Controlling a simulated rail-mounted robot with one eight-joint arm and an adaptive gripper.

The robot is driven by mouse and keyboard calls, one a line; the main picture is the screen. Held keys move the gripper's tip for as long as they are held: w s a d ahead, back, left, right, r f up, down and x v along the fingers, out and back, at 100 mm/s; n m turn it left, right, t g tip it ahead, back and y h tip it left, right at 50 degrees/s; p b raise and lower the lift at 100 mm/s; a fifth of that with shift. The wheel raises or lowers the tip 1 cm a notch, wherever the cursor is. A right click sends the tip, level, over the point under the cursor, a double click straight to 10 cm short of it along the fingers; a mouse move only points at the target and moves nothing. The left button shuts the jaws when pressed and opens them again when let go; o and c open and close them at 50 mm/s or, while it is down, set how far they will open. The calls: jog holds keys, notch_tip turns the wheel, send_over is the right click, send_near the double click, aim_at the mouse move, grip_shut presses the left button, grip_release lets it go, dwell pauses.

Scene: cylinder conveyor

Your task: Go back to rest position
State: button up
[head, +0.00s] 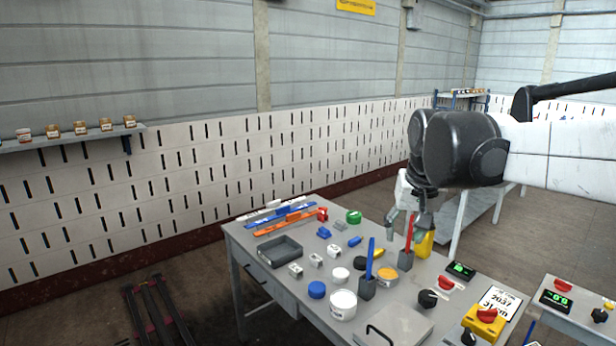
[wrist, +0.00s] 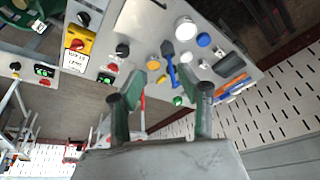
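My gripper (head: 407,224) hangs above the far right part of the grey workbench (head: 262,289), below my arm, which enters from the right. In the wrist view my gripper (wrist: 158,75) shows two dark green fingers spread wide apart, with no object held between them. In the head view a red upright stick (head: 409,236) and a yellow object (head: 425,244) overlap the fingers in the picture. Whether the fingers touch them cannot be told.
The bench holds a blue upright stick (head: 370,260), a white jar (head: 343,304), a blue lid (head: 317,289), a grey tray (head: 279,254) and a yellow switch box (head: 485,322). A shelf (head: 75,137) is on the left wall.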

jog(key=s+f+t, duration=0.1)
jog(key=s+f, duration=0.2)
jog(key=s, duration=0.4)
jog(key=s+f+t, duration=0.1)
jog(key=s+f, duration=0.3)
jog(key=s, duration=0.3)
jog(key=s+f+n+t, duration=0.1)
jog(key=s+f, duration=0.2)
jog(key=s, duration=0.4)
jog(key=shift+s+f+b, duration=0.35)
jog(key=shift+f+b, duration=0.05)
jog(key=shift+b, duration=0.05)
